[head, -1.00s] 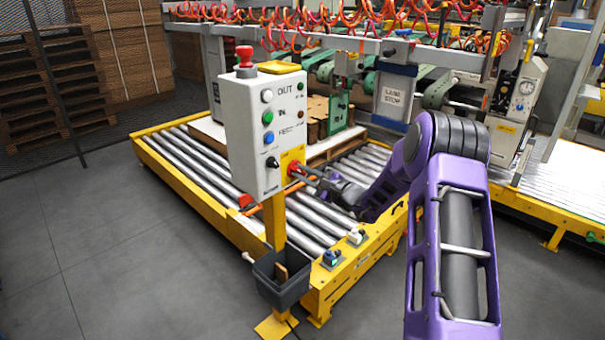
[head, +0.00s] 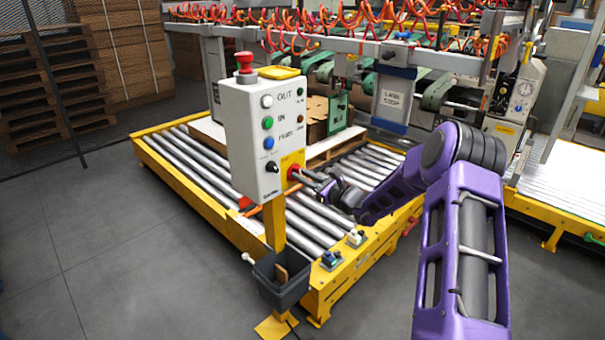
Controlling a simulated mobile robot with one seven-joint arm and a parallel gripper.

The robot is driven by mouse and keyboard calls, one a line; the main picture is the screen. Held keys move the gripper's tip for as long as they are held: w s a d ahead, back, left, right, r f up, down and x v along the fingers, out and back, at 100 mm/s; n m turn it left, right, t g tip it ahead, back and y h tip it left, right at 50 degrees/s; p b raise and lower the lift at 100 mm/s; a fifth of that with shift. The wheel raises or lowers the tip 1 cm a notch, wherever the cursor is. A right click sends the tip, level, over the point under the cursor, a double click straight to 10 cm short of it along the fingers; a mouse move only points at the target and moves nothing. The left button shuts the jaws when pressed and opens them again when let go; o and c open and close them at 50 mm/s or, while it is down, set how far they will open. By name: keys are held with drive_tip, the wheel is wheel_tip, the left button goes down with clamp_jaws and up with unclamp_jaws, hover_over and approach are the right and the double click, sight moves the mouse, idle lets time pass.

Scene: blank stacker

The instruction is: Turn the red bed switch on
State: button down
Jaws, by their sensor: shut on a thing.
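The red bed switch (head: 292,171) is a red knob on a yellow plate, low on the right of the grey control box (head: 243,160). My gripper (head: 298,174) reaches it from the right, and its fingers are shut on the knob. The fingers cover part of the knob, so its exact angle cannot be told.
The box stands on a yellow post (head: 275,222) with a dark bin (head: 283,276) below. A black selector (head: 271,167) and green, blue and white buttons are close by. A red mushroom button (head: 244,60) tops the box. A roller conveyor (head: 312,226) lies behind; grey floor is clear at left.

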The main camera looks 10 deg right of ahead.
drive_tip(key=m+p, duration=0.2)
drive_tip(key=m, duration=0.1)
drive_tip(key=m+p, duration=0.2)
drive_tip(key=m, duration=0.2)
drive_tip(key=m+p, duration=0.2)
drive_tip(key=m, duration=0.2)
drive_tip(key=shift+w+d, duration=0.15)
drive_tip(key=shift+d, duration=0.1)
drive_tip(key=shift+f, duration=0.1)
idle(0.4)
drive_tip(key=c, duration=0.8)
unclamp_jaws()
drive_tip(key=shift+d, duration=0.1)
drive_tip(key=v, duration=1.7)
drive_tip(key=shift+s, duration=0.2)
